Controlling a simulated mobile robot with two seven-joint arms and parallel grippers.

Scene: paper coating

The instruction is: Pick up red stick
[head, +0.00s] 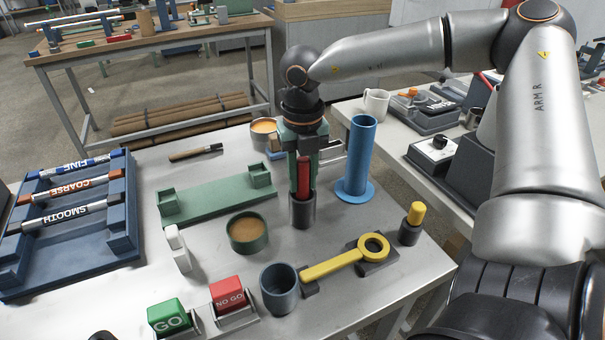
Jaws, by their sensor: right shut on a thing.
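The red stick (304,178) stands upright in a small dark cylindrical holder (302,212) near the middle of the table. Its lower end is hidden inside the holder. My right gripper (303,165) points straight down from above and is shut on the red stick's upper part. The fingers partly cover the stick. My left gripper does not show.
A blue tube on a round base (361,160) stands close to the right. A green cradle (215,200) lies to the left. A green bowl (248,233), a dark cup (280,290) and a yellow ring-ended tool (335,265) are in front.

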